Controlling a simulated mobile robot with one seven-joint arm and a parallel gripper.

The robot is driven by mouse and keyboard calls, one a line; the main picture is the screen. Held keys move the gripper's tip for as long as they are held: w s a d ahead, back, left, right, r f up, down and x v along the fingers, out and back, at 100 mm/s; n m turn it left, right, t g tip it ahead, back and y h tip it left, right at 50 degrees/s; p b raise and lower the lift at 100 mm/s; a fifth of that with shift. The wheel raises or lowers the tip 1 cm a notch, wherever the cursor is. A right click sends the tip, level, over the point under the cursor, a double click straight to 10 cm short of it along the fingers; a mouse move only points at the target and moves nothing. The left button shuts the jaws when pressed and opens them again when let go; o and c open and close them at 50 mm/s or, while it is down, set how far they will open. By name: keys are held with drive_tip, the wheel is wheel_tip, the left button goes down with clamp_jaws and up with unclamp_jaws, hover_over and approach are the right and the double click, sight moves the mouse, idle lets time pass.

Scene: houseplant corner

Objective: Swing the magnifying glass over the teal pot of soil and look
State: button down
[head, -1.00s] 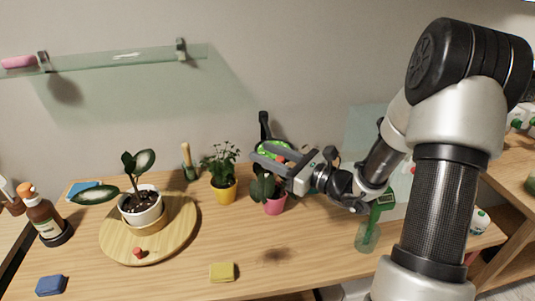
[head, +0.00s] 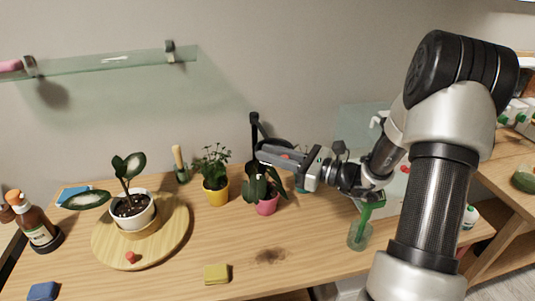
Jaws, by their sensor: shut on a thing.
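The magnifying glass has a black stand (head: 254,130) at the back of the table and a dark round lens rim (head: 279,142), partly hidden behind my gripper. My gripper (head: 272,155) is shut at the rim, by a small red part, above and behind the pink pot. The fingers hide the exact contact. A small piece of a teal pot (head: 302,187) shows just below my gripper, right of the pink pot. Its soil is hidden by my gripper.
A pink pot (head: 267,206) with a leafy plant and a yellow pot (head: 216,194) stand left of the teal pot. A round wooden board (head: 172,232) holds a white pot. A dark patch lies on the table's front.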

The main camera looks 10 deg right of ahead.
drive_tip(key=c, duration=1.6)
unclamp_jaws()
drive_tip(key=shift+c, duration=0.2)
drive_tip(key=b+v, duration=0.1)
drive_tip(key=v, duration=1.6)
drive_tip(key=shift+d, duration=0.2)
drive_tip(key=shift+s, duration=0.1)
